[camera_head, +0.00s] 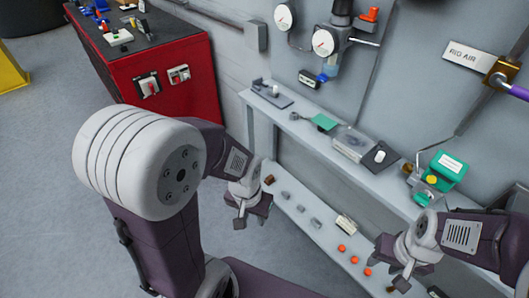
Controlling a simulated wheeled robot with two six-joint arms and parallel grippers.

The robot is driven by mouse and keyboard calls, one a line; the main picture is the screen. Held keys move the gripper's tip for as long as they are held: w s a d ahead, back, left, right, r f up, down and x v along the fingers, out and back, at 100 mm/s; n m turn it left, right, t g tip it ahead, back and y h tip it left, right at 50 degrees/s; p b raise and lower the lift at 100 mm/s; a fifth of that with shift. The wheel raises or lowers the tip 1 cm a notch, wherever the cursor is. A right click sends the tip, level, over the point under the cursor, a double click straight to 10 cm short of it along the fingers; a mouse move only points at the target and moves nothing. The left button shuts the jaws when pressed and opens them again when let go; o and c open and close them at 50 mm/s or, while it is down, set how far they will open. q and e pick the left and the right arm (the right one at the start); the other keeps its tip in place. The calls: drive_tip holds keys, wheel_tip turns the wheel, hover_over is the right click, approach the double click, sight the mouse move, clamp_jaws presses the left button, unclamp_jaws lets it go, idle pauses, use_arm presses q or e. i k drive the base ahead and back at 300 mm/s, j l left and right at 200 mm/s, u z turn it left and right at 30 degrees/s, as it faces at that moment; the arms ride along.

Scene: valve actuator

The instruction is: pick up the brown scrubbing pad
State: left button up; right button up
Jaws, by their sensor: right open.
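A small brown piece (269,180) lies at the far left end of the lower shelf. It may be the brown scrubbing pad, but it is too small to tell. My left gripper (249,217) hangs in front of the shelf's left end, on the near side of the brown piece and apart from it. Whether its jaws are open cannot be made out. My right gripper (391,269) is open over the right part of the lower shelf, with nothing seen in it. It and its arm hide part of that shelf.
The lower shelf (318,252) bears several grey parts, a pale block (346,223) and several orange pieces. The upper shelf (312,143) holds small parts and a green device (445,172). Gauges and pipes are on the wall behind.

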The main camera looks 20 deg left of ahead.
sight(270, 180)
drive_tip(key=u, duration=0.75)
